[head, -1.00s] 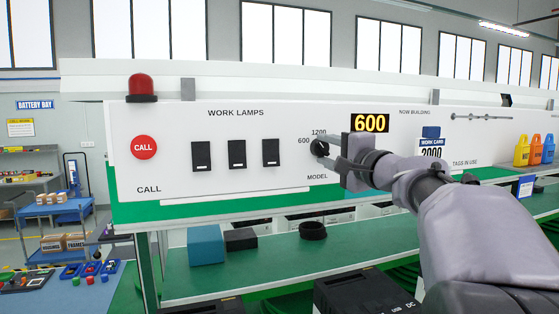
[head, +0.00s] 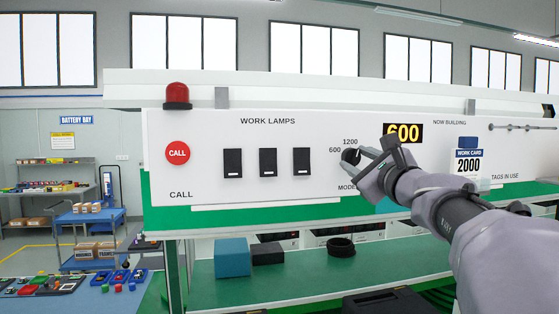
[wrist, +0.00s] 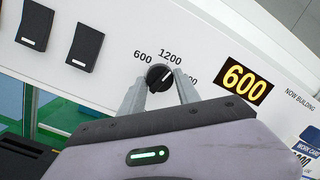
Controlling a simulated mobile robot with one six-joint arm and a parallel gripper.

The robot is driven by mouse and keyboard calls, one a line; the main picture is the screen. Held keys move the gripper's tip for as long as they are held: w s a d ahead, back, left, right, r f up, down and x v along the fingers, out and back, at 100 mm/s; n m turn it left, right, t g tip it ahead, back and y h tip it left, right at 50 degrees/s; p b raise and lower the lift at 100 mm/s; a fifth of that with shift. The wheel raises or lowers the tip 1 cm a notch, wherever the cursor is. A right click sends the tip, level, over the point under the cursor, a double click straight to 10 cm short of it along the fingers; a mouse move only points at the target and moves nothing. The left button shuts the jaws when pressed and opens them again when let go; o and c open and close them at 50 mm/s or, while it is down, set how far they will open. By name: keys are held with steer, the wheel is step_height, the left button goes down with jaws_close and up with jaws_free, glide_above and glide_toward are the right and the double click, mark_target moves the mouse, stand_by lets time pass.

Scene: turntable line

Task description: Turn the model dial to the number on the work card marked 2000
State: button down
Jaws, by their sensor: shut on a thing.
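The model dial (head: 350,156) is a round black knob on the white panel, with 600, 1200 and a partly hidden third number around it. The work card (head: 468,163) reads 2000. The yellow display (head: 403,133) reads 600.
Left of the dial are three black lamp switches (head: 268,162), a red CALL button (head: 178,153) and a red lamp (head: 177,96).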

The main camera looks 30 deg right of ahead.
steer(key=m+h+p, duration=0.1)
steer(key=m, duration=0.5)
steer(key=shift+a+p, duration=0.1)
steer(key=shift+p, duration=0.3)
steer(key=m+g+p, duration=0.1)
steer(key=m+p, duration=0.1)
steer(key=m, duration=0.3)
steer(key=shift+r+m+h+p, duration=0.1)
steer(key=shift+m+h+p, duration=0.2)
steer(key=shift+h, duration=0.1)
steer(key=c, duration=0.9)
jaws_free()
